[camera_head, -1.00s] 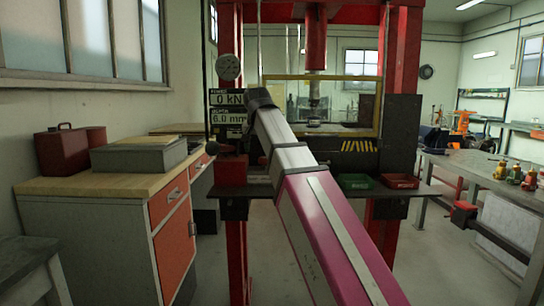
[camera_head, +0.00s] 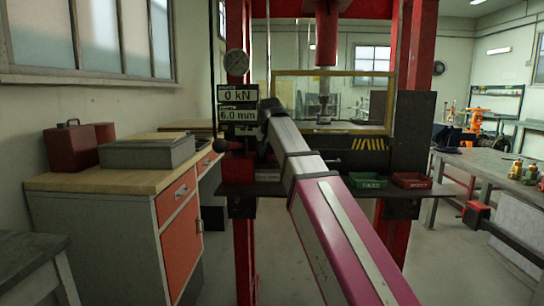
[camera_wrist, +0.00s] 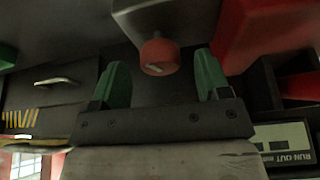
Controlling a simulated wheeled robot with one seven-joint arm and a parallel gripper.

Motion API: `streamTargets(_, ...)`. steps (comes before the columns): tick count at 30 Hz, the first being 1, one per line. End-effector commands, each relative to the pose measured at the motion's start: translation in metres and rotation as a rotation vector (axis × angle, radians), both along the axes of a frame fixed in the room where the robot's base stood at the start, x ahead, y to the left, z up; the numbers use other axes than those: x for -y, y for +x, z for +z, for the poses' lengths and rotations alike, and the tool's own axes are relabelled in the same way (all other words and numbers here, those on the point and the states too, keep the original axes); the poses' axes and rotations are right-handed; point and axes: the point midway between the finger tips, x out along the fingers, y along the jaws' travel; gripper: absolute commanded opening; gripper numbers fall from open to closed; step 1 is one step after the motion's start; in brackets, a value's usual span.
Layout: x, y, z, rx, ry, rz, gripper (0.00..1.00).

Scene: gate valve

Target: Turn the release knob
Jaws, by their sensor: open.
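A red round knob (camera_wrist: 158,56) with a pale mark on its face sits on a grey block (camera_wrist: 165,18) in the wrist view. It is likely the release knob; in the head view I cannot make it out, and my arm covers that part of the press. My gripper (camera_wrist: 160,70) has two green fingers, spread apart, one on each side of the knob in the picture. The knob appears between or just beyond the fingertips; I cannot tell its exact depth. Neither finger visibly touches it. My gripper's fingers are hidden in the head view.
The red press frame (camera_head: 408,60) carries a round gauge (camera_head: 237,63) and a display (camera_head: 238,104) reading 0 kN and 6.0 mm. Small green (camera_head: 368,181) and red (camera_head: 411,181) trays sit at its front. A wooden-topped cabinet (camera_head: 110,183) stands left. A red part (camera_wrist: 262,35) lies close right in the wrist view.

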Motion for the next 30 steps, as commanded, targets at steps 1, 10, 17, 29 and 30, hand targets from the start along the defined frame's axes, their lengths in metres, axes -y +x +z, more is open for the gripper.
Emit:
streamTargets(1, 0.0003, 0.0016, -0.0044, 0.000, 0.000, 0.000, 0.70)
streamTargets(10, 0.0006, 0.0053, -0.0132, 0.000, 0.000, 0.000, 0.70)
streamTargets(17, 0.0007, 0.0052, -0.0130, 0.000, 0.000, 0.000, 0.50)
streamTargets(29, 0.0008, 0.0051, -0.0128, 0.000, 0.001, 0.018, 0.20)
streamTargets(30, 0.0009, 0.0051, -0.0128, 0.000, 0.002, 0.029, 0.20)
